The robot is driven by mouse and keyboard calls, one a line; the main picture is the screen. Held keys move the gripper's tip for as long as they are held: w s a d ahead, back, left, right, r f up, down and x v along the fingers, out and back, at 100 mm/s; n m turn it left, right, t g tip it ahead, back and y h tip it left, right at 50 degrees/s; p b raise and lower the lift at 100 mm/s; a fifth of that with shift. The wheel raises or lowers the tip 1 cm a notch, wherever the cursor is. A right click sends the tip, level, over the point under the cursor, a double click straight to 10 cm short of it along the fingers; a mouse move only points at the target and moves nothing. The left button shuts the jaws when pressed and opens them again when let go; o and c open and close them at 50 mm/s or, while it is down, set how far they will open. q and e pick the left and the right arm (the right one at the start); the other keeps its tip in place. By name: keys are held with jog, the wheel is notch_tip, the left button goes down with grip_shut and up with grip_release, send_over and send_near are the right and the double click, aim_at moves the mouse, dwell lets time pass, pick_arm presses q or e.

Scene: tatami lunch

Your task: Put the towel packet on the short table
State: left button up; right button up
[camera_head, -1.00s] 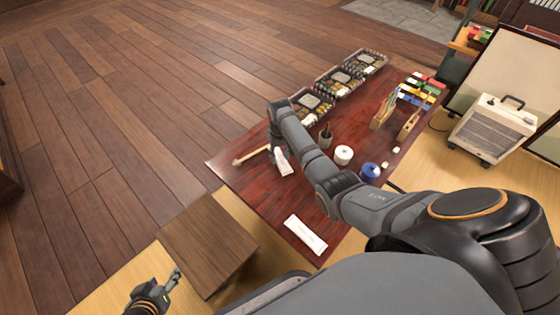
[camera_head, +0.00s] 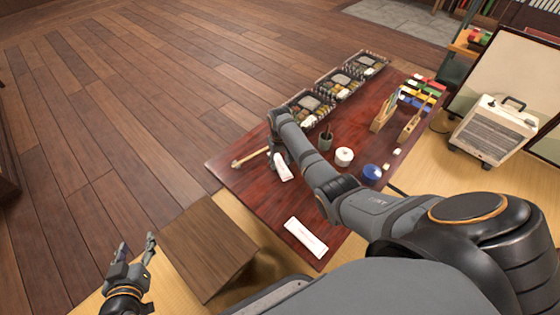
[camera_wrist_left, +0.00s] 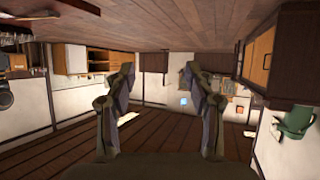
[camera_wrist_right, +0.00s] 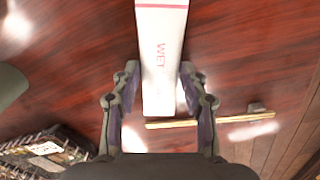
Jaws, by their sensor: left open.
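A white towel packet (camera_head: 282,171) with red lettering is between the fingers of my right gripper (camera_head: 277,154), over the near-left part of the red table. In the right wrist view the same packet (camera_wrist_right: 162,75) fills the gap between the fingers of the right gripper (camera_wrist_right: 158,72), which touch its edges; it looks tilted. A second white packet (camera_head: 306,237) lies flat at the red table's near end. The short brown wooden table (camera_head: 205,240) stands left of it. My left gripper (camera_head: 137,247) is open and empty, left of the short table; its fingers (camera_wrist_left: 162,75) are spread.
A heater (camera_head: 493,128) stands at the right. The wooden floor at left is clear.

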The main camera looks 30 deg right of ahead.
jog(key=shift+o, duration=1.2)
jog(key=shift+r, duration=0.1)
